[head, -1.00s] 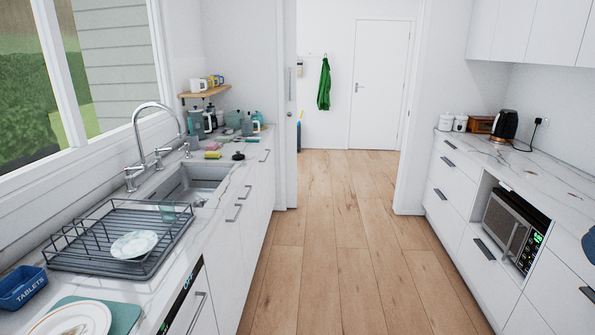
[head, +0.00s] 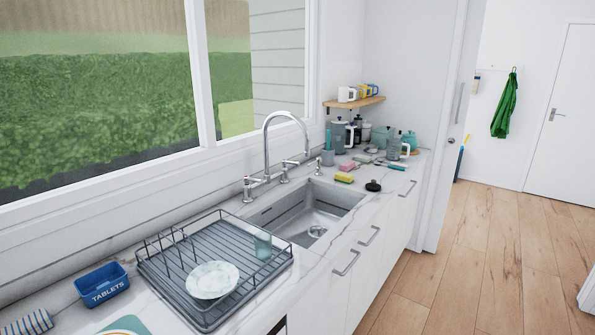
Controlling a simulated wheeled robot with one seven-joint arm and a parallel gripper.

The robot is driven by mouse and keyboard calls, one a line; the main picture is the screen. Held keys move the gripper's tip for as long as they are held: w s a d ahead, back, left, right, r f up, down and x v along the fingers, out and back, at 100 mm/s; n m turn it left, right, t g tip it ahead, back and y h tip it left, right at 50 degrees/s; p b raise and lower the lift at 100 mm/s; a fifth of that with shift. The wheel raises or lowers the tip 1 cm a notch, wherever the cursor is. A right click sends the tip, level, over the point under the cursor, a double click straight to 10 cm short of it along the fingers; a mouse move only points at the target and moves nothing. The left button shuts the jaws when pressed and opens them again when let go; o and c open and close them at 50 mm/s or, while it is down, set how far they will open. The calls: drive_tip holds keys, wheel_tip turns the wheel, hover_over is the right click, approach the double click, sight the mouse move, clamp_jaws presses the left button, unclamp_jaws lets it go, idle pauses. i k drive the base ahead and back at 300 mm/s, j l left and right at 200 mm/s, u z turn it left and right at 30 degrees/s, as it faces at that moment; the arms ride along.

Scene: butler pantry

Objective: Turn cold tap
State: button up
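The chrome tap has a tall arched spout (head: 267,137) behind the steel sink (head: 330,208), under the window. Two lever handles stand at its base: a nearer one (head: 249,187) at the left and a farther one (head: 286,169) at the right. I cannot tell from any marking which is cold. No running water shows. My gripper is not in view.
A dark dish rack (head: 160,268) with a plate (head: 212,280) and a glass (head: 263,246) stands left of the sink. A blue tablets box (head: 102,285) sits nearer. Sponges (head: 344,177) and jars crowd the far counter. The wooden floor (head: 470,270) at right is clear.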

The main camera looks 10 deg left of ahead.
sight(284, 162)
drive_tip(key=i+l+u, duration=0.9)
drive_tip(key=l+u, duration=0.35)
drive_tip(key=l, duration=0.15)
drive_tip(key=i+l+u, duration=0.1)
drive_tip(key=u, duration=0.25)
drive_tip(key=i+l+u, duration=0.1)
drive_tip(key=l+u, duration=0.15)
drive_tip(key=u, duration=0.15)
drive_tip(key=i+l+u, duration=0.2)
drive_tip(key=l, duration=0.5)
drive_tip(key=i+l+u, duration=0.2)
drive_tip(key=l, duration=0.45)
drive_tip(key=l+u, duration=0.2)
drive_tip(key=l, duration=1.35)
